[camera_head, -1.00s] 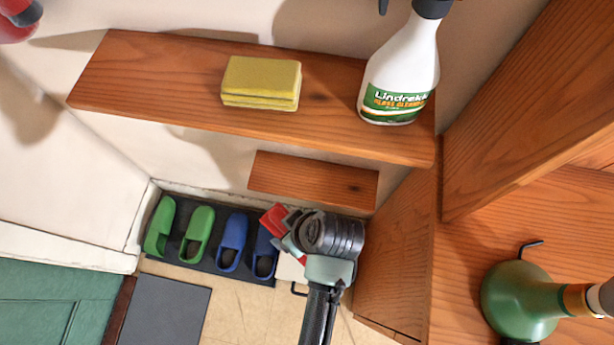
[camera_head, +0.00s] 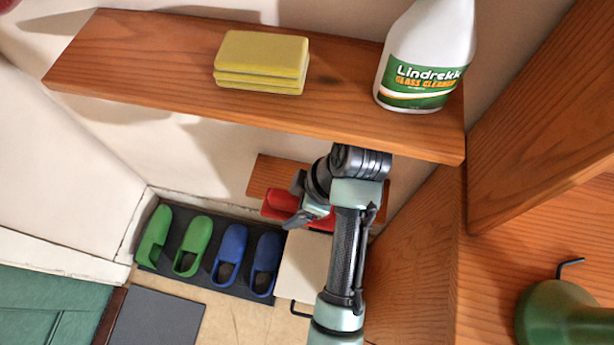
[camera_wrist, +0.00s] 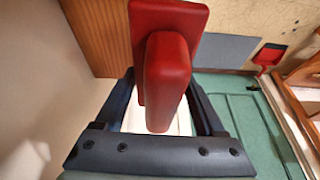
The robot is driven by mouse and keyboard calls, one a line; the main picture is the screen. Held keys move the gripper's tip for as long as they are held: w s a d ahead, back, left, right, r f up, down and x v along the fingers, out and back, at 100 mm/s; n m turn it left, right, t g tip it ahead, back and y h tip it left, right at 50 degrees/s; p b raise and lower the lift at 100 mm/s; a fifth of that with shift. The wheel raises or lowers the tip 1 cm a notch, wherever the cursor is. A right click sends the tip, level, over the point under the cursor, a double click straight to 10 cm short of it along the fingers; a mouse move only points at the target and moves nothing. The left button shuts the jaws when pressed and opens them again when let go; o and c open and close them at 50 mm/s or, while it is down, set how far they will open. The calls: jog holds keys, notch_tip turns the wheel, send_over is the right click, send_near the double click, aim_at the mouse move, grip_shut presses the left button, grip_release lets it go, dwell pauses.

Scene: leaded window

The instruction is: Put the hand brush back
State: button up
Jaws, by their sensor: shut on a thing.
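The red hand brush (camera_wrist: 167,85) is held in my gripper (camera_wrist: 163,105), its red handle between the two fingers and its wider flat part beyond them. In the head view the red brush (camera_head: 282,203) shows at the small lower wooden shelf (camera_head: 266,172), with my gripper (camera_head: 302,200) shut on it. My wrist and the gripper cover much of that shelf. I cannot tell whether the brush touches the shelf. Its bristles are not visible. A wooden surface (camera_wrist: 92,38) lies beside the brush in the wrist view.
The upper shelf (camera_head: 150,62) overhangs my wrist and carries a yellow sponge stack (camera_head: 262,62) and a glass cleaner bottle (camera_head: 425,60). Green shoes (camera_head: 193,245) and blue shoes (camera_head: 230,255) stand on a dark mat below. A wooden panel (camera_head: 425,235) closes the right side.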

jog(key=w, duration=0.2)
jog(key=w+d+f+b, duration=0.1)
jog(key=w, duration=0.5)
jog(key=shift+w+d+f, duration=0.2)
jog(key=shift+d+f, duration=0.1)
notch_tip(320, 180, down, 5)
jog(key=shift+f+b, duration=0.1)
jog(key=shift+b, duration=0.8)
jog(key=shift+w+f, duration=0.1)
jog(key=shift+w, duration=0.1)
jog(key=shift+f, duration=0.15)
jog(key=o, duration=1.3)
